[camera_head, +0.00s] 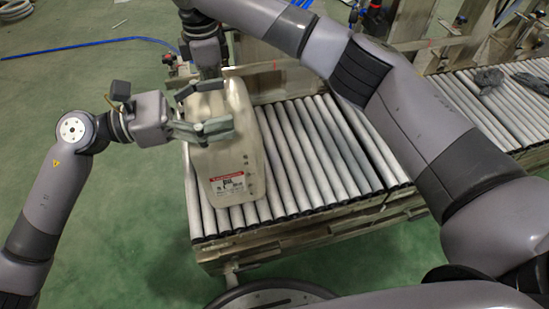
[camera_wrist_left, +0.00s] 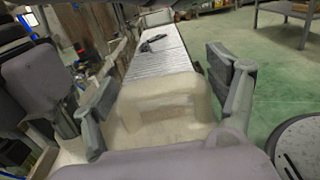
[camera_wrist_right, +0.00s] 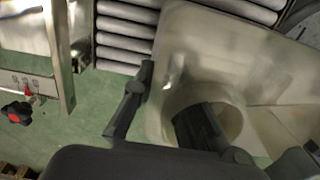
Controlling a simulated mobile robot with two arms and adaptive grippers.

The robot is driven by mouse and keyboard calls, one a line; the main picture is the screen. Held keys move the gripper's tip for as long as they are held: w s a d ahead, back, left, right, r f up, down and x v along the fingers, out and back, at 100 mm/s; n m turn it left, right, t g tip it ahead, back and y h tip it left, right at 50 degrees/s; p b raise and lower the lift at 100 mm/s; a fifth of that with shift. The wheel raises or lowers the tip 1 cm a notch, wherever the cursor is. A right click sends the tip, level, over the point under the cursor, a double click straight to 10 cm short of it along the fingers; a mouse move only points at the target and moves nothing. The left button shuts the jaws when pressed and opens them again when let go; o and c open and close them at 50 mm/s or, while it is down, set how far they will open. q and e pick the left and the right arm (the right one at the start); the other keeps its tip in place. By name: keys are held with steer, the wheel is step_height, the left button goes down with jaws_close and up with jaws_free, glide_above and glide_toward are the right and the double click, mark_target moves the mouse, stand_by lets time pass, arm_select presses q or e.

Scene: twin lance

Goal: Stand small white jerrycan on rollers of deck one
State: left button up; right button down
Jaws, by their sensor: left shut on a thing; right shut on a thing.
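The white jerrycan (camera_head: 232,160) stands upright at the left end of the roller deck (camera_head: 310,150) in the head view, its red-and-black label facing me. My left gripper (camera_head: 205,128) is shut on its upper part from the left. The jerrycan (camera_wrist_left: 165,115) fills the space between the left fingers in the left wrist view. My right gripper (camera_head: 200,88) reaches its top from behind. In the right wrist view the right fingers (camera_wrist_right: 165,112) close on the rim around the jerrycan's (camera_wrist_right: 215,55) opening. Its base appears to rest on the rollers, partly hidden.
A second roller deck (camera_head: 500,95) at the right holds a dark grey object (camera_head: 490,78). A blue hose (camera_head: 90,43) lies on the green floor at the left. The rollers right of the jerrycan are clear.

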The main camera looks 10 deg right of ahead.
arm_select(q)
steer(key=shift+s+f+b, duration=0.15)
steer(key=shift+f+b, duration=0.15)
steer(key=shift+f, duration=0.35)
arm_select(e)
steer(key=shift+f, duration=0.45)
arm_select(q)
steer(key=o, duration=0.9)
steer(key=shift+f, duration=0.1)
arm_select(e)
steer(key=c, duration=2.1)
jaws_free()
steer(key=shift+f, duration=0.1)
arm_select(q)
steer(key=shift+o, duration=0.8)
arm_select(e)
steer(key=shift+o, duration=0.9)
arm_select(q)
steer(key=o, duration=0.3)
steer(key=shift+r, duration=0.2)
arm_select(e)
steer(key=o, duration=0.3)
arm_select(q)
steer(key=shift+o, duration=0.2)
arm_select(e)
steer(key=shift+o, duration=0.2)
